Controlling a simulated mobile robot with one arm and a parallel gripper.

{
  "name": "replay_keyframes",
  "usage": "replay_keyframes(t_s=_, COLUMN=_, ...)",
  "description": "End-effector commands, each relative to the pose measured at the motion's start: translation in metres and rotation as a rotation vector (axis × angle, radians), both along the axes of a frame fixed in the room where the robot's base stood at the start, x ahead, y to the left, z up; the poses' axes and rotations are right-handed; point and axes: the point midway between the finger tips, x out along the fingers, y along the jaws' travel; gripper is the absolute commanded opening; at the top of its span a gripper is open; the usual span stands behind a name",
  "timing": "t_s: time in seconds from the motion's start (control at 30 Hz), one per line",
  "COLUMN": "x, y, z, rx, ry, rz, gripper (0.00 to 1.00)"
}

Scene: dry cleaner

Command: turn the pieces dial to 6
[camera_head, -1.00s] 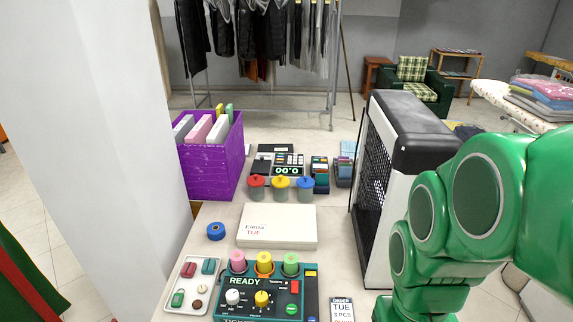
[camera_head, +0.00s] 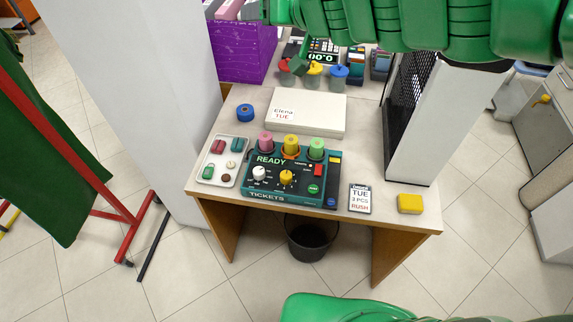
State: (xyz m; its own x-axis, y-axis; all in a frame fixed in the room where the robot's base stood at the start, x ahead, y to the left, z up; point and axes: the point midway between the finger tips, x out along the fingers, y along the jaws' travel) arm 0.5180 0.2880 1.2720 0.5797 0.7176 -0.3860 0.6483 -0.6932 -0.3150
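The teal ticket machine (camera_head: 248,187) sits at the front of the counter, marked READY and TICKETS. It carries a white dial (camera_head: 259,174) and a yellow dial (camera_head: 286,178) side by side. The marks around both dials are too small to read, so I cannot tell the pieces dial by its label or its setting. A red switch (camera_head: 318,170) and a green button (camera_head: 313,189) are at its right. My green arm crosses the top of the view, above and behind the machine. My gripper's fingertips do not show.
An order card (camera_head: 360,199) reads TUE, 3 PCS, RUSH. A yellow block (camera_head: 410,204) lies at the front right. A tray (camera_head: 208,181) of small pieces is left of the machine, and a white box (camera_head: 335,118) behind. A black-and-white unit (camera_head: 411,165) stands at right.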

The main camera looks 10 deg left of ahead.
Motion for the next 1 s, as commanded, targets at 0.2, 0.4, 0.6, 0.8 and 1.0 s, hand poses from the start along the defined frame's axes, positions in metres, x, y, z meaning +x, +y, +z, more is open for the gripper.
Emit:
replay_keyframes(t_s=0.2, x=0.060, y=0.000, z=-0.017, rx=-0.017, ry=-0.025, rz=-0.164, gripper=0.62)
replay_keyframes(t_s=0.4, x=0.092, y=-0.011, z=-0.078, rx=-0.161, ry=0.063, rz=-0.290, gripper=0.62)
replay_keyframes(t_s=0.6, x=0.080, y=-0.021, z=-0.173, rx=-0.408, ry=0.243, rz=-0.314, gripper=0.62)
replay_keyframes(t_s=0.8, x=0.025, y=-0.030, z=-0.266, rx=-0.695, ry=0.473, rz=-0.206, gripper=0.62)
replay_keyframes(t_s=1.0, x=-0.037, y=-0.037, z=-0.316, rx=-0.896, ry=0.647, rz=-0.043, gripper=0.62)
